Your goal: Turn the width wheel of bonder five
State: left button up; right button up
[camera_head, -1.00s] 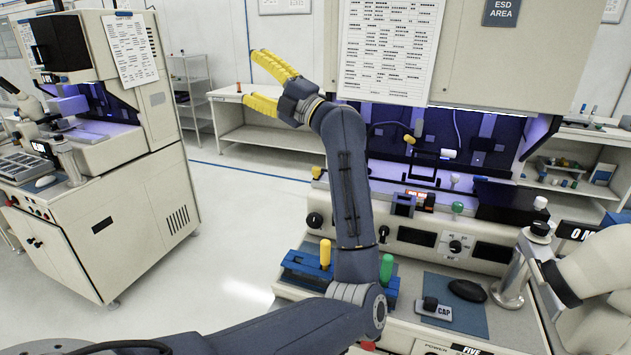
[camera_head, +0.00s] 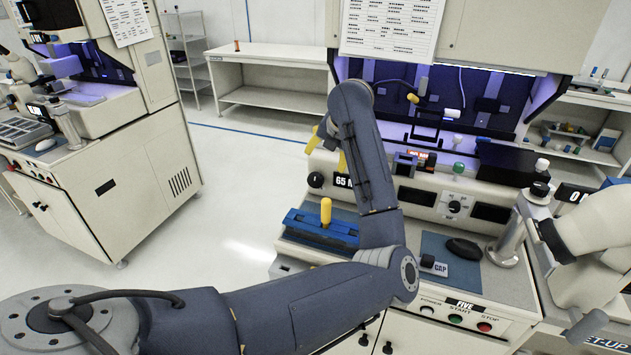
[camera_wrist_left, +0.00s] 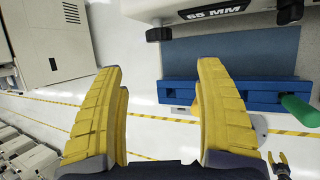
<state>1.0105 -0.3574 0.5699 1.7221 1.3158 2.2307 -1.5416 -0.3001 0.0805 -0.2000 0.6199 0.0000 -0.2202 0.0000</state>
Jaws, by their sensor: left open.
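Bonder five, with its FIVE plate (camera_head: 465,303), stands at the centre right of the head view. A black round knob (camera_head: 316,180), which looks like the width wheel, sits on its front panel left of the 65 MM display (camera_head: 344,181). My left gripper (camera_head: 328,150) is open and empty, its yellow fingers just above and beside the knob, apart from it as far as I can tell. In the left wrist view the open fingers (camera_wrist_left: 160,68) frame a dark knob (camera_wrist_left: 152,33) beside the 65 MM display (camera_wrist_left: 215,11).
A blue fixture (camera_head: 318,228) with a yellow handle (camera_head: 326,211) stands below the panel. Its green handle (camera_wrist_left: 300,110) shows in the left wrist view. A black mouse (camera_head: 463,248) and a microscope (camera_head: 600,250) are to the right. Open floor lies left.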

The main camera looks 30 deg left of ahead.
aim_at(316, 178)
pick_arm(q)
jog(key=x, duration=1.7)
jog(key=shift+s+f, duration=0.1)
jog(key=shift+c, duration=0.3)
jog(key=c, duration=1.1)
